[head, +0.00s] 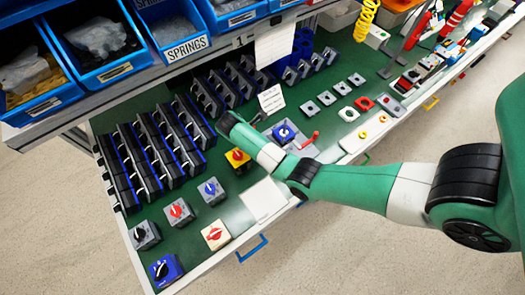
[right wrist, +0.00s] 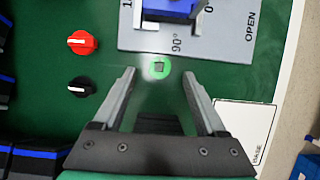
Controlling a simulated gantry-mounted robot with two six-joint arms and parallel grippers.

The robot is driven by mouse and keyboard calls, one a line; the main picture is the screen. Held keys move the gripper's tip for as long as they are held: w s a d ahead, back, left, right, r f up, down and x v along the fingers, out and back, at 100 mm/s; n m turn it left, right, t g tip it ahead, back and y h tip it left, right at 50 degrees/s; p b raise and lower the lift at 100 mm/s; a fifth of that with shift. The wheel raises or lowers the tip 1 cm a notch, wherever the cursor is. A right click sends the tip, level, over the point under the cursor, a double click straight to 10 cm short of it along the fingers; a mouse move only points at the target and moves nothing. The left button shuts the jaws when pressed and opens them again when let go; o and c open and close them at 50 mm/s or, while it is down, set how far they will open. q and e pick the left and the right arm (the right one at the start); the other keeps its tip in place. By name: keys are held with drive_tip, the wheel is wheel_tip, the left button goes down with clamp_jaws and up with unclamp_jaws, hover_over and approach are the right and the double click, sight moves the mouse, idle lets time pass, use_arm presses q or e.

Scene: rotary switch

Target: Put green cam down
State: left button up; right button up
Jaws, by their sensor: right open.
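My left gripper is not in view.
A blue part (right wrist: 168,8) sits on the grey plate. Red (right wrist: 82,42) and black (right wrist: 81,87) knobs lie left of the cam. A white BASE card (right wrist: 243,125) is at right. Rows of black and blue holders (head: 135,160) and several switches (head: 215,235) stand on the bench.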

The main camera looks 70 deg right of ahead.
drive_tip(key=shift+x, duration=1.2)
clamp_jaws()
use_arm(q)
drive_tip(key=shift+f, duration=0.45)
use_arm(e)
drive_tip(key=shift+r, duration=0.1)
